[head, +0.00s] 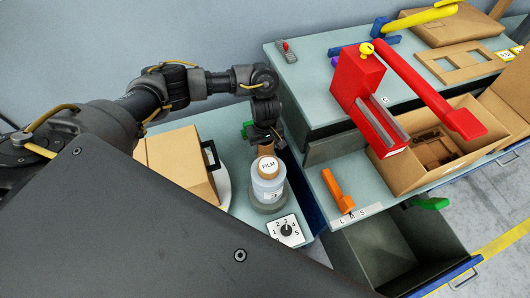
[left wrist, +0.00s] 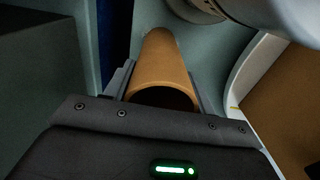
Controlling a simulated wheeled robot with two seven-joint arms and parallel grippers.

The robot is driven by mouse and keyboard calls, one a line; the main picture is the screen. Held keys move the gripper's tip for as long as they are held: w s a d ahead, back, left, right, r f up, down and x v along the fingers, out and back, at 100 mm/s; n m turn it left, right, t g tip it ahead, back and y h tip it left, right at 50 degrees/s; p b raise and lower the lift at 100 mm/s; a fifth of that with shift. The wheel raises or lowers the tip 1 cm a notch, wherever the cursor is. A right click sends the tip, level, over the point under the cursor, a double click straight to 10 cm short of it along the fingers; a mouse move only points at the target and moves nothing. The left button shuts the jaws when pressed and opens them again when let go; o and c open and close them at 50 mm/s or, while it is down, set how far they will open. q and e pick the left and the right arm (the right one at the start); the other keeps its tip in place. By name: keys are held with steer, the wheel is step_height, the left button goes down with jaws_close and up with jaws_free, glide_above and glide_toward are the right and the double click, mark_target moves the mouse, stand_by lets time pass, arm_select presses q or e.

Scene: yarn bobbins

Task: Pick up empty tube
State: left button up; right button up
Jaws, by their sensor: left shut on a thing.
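The empty tube is a plain brown cardboard cylinder with an open dark end. It lies between the fingers of my left gripper (left wrist: 163,95) in the left wrist view, where its wall (left wrist: 160,65) points away from the camera. In the head view my left gripper (head: 264,138) is shut on the tube (head: 266,149), just behind the film roll. Only a small brown part shows there, and the film roll hides the rest. I cannot tell whether the tube touches the table. My right gripper is not in view.
The film roll (head: 268,188), labelled FILM, stands close in front. A cardboard box (head: 178,163) is to the left and a dial (head: 286,230) in front. On the right are a red machine (head: 357,88), an orange handle (head: 339,191) and an open drawer (head: 400,250).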

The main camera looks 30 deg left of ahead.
arm_select(q)
steer(key=shift+c, duration=0.2)
step_height(320, 180, up, 10)
steer(key=shift+p, duration=0.3)
stand_by(0.4)
